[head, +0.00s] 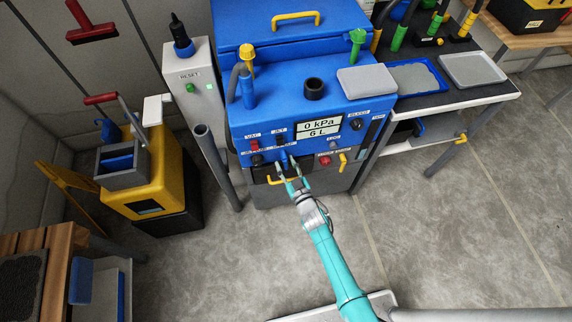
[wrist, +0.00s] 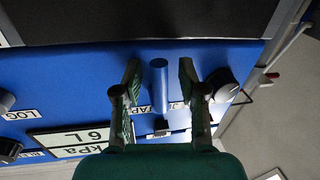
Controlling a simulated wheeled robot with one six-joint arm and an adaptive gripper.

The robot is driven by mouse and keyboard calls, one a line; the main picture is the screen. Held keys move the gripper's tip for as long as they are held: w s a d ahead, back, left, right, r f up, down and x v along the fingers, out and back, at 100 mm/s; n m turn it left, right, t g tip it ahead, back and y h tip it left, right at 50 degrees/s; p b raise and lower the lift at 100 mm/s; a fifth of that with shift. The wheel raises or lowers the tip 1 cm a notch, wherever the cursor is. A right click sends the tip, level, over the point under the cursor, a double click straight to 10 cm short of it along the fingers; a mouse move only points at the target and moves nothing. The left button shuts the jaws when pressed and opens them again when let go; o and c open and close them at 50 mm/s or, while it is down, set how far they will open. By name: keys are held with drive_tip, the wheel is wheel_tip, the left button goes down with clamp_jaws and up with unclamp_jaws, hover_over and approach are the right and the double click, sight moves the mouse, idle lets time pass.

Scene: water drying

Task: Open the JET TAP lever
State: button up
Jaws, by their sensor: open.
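The JET TAP lever is a short blue cylinder (wrist: 160,88) on the blue machine front (head: 305,118), in the middle of the wrist view. A label ending in TAP is partly visible beside it, mostly hidden behind a finger. My gripper (wrist: 159,66) is open, with one finger on each side of the lever and a gap visible on both sides. In the head view my gripper (head: 288,166) reaches the lower front of the machine, below the row of labels. The lever is hard to make out there between the fingers.
A black and white knob (wrist: 222,86) sits close to my right finger in the wrist view. The display (head: 319,127) reads 0 kPa and 6 L. A grey pipe (head: 215,165) stands at left.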

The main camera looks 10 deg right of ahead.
clamp_jaws()
drive_tip(key=shift+a+m, duration=0.2)
drive_tip(key=shift+m, duration=0.4)
unclamp_jaws()
drive_tip(key=shift+s, duration=0.15)
drive_tip(key=v, duration=1.1)
drive_tip(key=shift+s, duration=0.35)
drive_tip(key=shift+f, duration=0.15)
